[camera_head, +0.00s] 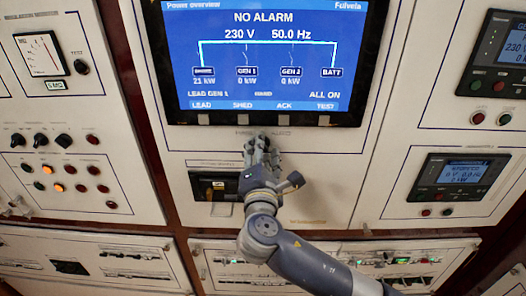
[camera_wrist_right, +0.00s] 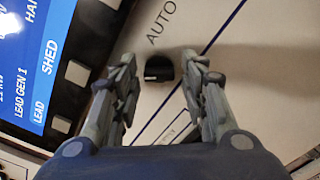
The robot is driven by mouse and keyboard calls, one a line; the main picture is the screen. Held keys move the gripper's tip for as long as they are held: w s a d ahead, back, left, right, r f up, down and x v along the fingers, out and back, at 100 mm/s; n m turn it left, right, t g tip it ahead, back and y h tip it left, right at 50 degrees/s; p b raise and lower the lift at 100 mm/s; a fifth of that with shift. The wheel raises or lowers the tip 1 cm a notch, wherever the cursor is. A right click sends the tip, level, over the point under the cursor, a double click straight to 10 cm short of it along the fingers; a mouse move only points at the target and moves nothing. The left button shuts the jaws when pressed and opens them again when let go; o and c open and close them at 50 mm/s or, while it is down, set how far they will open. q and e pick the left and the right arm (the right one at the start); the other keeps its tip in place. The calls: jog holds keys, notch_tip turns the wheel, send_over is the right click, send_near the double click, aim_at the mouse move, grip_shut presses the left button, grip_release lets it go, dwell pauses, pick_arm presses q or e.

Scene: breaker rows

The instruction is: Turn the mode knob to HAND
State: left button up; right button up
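The mode knob (camera_wrist_right: 158,68) is a small black knob on the cream panel in the right wrist view. The printed word AUTO (camera_wrist_right: 161,23) stands beyond it; I cannot make out a HAND label on the panel. My right gripper (camera_wrist_right: 159,62) is open, with one finger on each side of the knob and a visible gap to both. In the head view my right gripper (camera_head: 262,146) is at the panel just below the big display and hides the knob. The knob's exact pointer direction is hard to read. My left gripper is not in view.
The large blue display (camera_head: 265,60) is right above the gripper, with a row of grey buttons along its lower edge. A black recessed unit (camera_head: 212,185) is at the left of the gripper. Switches and lamps (camera_head: 62,170) fill the left panel; a small meter (camera_head: 460,175) is at right.

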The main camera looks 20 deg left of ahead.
dwell(0.3)
jog(key=v, duration=1.2)
